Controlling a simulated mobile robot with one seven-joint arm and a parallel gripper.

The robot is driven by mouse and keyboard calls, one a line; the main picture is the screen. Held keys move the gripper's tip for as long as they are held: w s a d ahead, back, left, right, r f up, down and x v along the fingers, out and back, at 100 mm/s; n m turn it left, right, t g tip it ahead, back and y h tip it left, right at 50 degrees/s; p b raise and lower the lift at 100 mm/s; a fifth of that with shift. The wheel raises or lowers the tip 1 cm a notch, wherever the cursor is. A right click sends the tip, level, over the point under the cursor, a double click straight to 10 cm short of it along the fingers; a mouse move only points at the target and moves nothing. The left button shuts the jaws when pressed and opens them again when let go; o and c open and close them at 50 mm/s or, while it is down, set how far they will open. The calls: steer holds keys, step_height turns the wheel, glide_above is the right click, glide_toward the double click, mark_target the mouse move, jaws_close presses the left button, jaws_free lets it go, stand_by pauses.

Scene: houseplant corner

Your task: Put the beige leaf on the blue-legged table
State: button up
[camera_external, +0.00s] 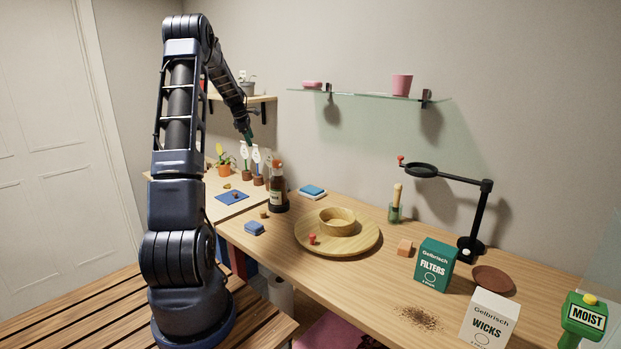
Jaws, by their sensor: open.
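My gripper (247,133) is at the end of my raised arm, high above the small plants at the back left. It is small in the picture and holds nothing that I can make out. I cannot pick out a beige leaf with certainty. A small yellowish piece (227,186) lies beside the blue mat on the left table (212,203), and a brown piece (235,195) is on the mat.
A dark bottle (278,190) stands near the worktop's left end. A round wooden tray (365,240) holds a bowl (337,221). A green box (436,264), a white box (489,319) and a black ring stand (480,215) are at the right. A glass shelf (365,95) is above.

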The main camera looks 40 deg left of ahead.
steer(key=s+d+r+m, duration=0.3)
steer(key=d+r+m, duration=0.15)
steer(key=d, duration=0.75)
steer(key=s+d+r+m, duration=0.4)
steer(key=d+r, duration=0.2)
steer(key=d, duration=0.5)
steer(key=s+d+r+m, duration=0.3)
steer(key=d+r+m, duration=0.2)
steer(key=d, duration=0.7)
steer(key=s+d+f+m, duration=0.2)
steer(key=s+d+m, duration=0.5)
steer(key=s, duration=0.6)
steer(key=s+d+f+m, duration=0.2)
steer(key=s+d+m, duration=0.4)
steer(key=s+d, duration=0.5)
steer(key=s, duration=0.2)
steer(key=shift+s+d+m+t, duration=0.25)
steer(key=shift+s+m+t, duration=0.05)
steer(key=shift+m, duration=0.05)
